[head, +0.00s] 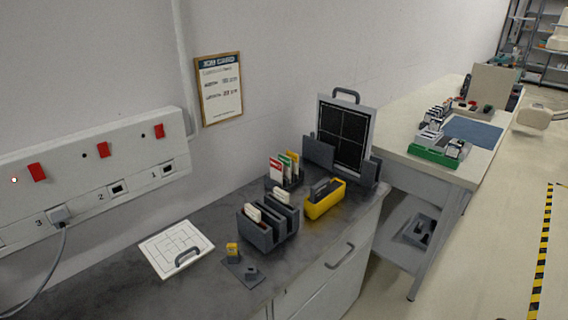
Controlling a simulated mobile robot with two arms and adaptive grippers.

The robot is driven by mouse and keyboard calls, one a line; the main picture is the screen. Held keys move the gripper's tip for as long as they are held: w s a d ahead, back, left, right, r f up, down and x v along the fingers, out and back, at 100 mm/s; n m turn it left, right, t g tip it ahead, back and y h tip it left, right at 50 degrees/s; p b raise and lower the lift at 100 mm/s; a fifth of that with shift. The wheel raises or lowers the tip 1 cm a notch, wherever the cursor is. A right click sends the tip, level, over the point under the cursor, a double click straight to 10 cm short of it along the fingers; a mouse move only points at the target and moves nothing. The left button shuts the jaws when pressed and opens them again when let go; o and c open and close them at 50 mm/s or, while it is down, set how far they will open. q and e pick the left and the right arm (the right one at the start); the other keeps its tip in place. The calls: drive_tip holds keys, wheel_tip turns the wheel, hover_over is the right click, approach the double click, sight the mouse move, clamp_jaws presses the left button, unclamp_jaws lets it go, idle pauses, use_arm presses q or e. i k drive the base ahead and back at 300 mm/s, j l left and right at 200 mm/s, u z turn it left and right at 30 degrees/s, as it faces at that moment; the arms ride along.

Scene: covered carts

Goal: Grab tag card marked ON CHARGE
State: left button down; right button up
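A small dark holder (284,185) on the grey counter holds upright tag cards: a red and white one (276,170), a green one (286,166) and a yellow one (294,160). Their lettering is too small to read, so I cannot tell which is marked ON CHARGE. In front of it, a dark slotted rack (262,235) holds pale-topped items (253,214). Neither of my grippers is in view.
A yellow caddy (325,204) stands right of the card holder, with a framed black panel (344,135) behind. A white board with a handle (176,250) and a small dark stand (242,270) lie in front. A socket panel (90,185) is on the wall.

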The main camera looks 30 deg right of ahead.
sight(295, 156)
drive_tip(key=k+l, duration=0.1)
drive_tip(key=l, duration=1.3)
